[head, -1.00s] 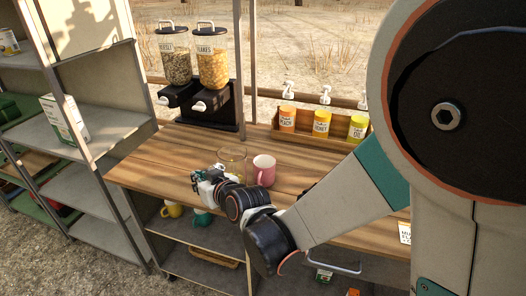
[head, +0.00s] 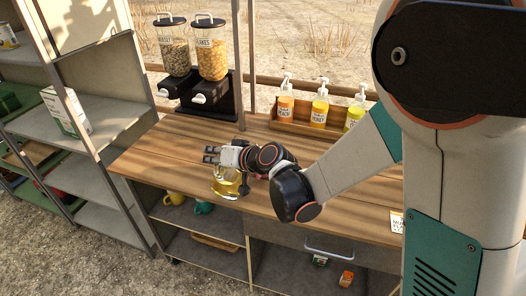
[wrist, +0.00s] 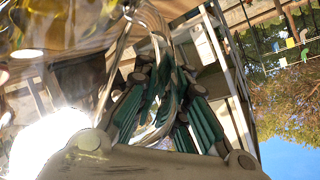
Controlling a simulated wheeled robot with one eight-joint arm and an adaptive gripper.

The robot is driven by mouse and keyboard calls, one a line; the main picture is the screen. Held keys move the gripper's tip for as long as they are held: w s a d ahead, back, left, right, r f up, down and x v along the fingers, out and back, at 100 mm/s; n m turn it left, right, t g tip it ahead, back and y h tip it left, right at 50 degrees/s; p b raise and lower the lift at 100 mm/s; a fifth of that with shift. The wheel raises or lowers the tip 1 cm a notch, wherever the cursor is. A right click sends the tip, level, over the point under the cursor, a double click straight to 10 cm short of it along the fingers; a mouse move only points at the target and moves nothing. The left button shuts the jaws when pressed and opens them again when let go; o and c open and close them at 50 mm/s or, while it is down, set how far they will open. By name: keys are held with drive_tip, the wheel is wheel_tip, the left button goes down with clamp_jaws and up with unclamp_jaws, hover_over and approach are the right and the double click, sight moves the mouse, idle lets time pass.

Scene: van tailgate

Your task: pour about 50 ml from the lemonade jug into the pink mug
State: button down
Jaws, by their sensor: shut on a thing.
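The glass lemonade jug (head: 227,186), with yellow liquid in it, is at the left-middle of the wooden counter in the head view. My gripper (head: 222,157) is just above and behind the jug's rim in that picture. In the wrist view my gripper (wrist: 160,105) is shut around a clear curved part of the jug, apparently its handle. The jug's glass and yellow contents (wrist: 45,25) fill the upper left there. I cannot tell its exact tilt or whether its base touches the counter. The pink mug is almost wholly hidden behind my wrist; only a trace of pink shows.
Two cereal dispensers (head: 195,65) stand at the back left of the counter (head: 160,150). A wooden rack (head: 300,130) with pump bottles (head: 320,105) is at the back. The counter's left part is clear.

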drive_tip(key=shift+w+d+r+m+g+y, duration=0.2)
drive_tip(key=shift+w+d+m+g+y, duration=0.3)
drive_tip(key=shift+m, duration=0.6)
drive_tip(key=shift+w+d+r+m+y+p, duration=0.2)
drive_tip(key=shift+r+p, duration=0.3)
drive_tip(key=shift+w+d+r+m+y+p, duration=0.15)
drive_tip(key=shift+r+m+y+p, duration=0.05)
drive_tip(key=shift+r+p, duration=0.3)
drive_tip(key=shift+w+d+r, duration=0.1)
drive_tip(key=shift+r, duration=0.3)
drive_tip(key=shift+w+d+r+m+y+p, duration=0.2)
drive_tip(key=shift+w+d+r+m+p, duration=0.05)
drive_tip(key=shift+r+m+p, duration=0.15)
drive_tip(key=shift+w+d+r+m+y+p, duration=0.2)
drive_tip(key=shift+r+m+p, duration=0.1)
drive_tip(key=shift+r+p, duration=0.1)
drive_tip(key=shift+w+d+g, duration=0.15)
drive_tip(key=shift+d+g, duration=0.05)
drive_tip(key=shift+g, duration=0.1)
drive_tip(key=shift+w+d, duration=0.1)
drive_tip(key=shift+d, duration=0.05)
drive_tip(key=shift+w+d, duration=0.35)
idle(0.8)
